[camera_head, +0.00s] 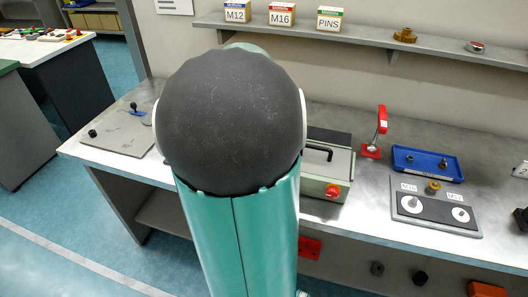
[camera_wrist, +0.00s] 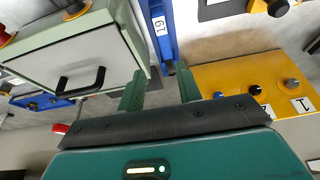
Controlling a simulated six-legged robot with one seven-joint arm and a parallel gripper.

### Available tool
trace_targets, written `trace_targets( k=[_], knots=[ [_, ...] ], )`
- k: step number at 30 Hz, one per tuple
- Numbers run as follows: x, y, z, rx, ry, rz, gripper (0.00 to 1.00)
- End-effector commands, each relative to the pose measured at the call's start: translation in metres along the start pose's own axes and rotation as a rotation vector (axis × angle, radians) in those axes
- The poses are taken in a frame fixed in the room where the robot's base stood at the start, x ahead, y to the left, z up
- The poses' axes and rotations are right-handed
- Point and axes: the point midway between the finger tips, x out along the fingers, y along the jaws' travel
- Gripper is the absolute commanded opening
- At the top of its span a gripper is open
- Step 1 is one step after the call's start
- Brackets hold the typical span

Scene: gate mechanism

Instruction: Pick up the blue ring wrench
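The blue ring wrench (camera_wrist: 159,28) shows in the wrist view as a blue bar with a white label reading 19. It runs from the top edge down towards my gripper (camera_wrist: 160,86). My gripper is open, with one green finger on each side of the line of the wrench's near end. No contact between the fingers and the wrench is visible, and I cannot tell the height gap. The wrench's far end is out of frame. In the head view my own arm hides the gripper, and I cannot make out the wrench there.
A grey-green box with a black handle (camera_wrist: 82,78) stands just left of the wrench in the wrist view. A yellow panel with knobs (camera_wrist: 232,80) lies to the right. In the head view, a red lever (camera_head: 381,122) and a blue tray (camera_head: 427,163) stand on the bench's right.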

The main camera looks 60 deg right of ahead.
Motion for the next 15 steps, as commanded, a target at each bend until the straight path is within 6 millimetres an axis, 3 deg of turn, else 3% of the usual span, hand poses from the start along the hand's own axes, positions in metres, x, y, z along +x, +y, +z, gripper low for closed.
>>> trace_targets(
  k=[9, 15],
  knots=[
    [0.055, -0.003, 0.002, -0.003, -0.004, 0.003, 0.35],
    [0.076, -0.004, 0.002, -0.005, -0.003, -0.001, 0.35]
  ],
)
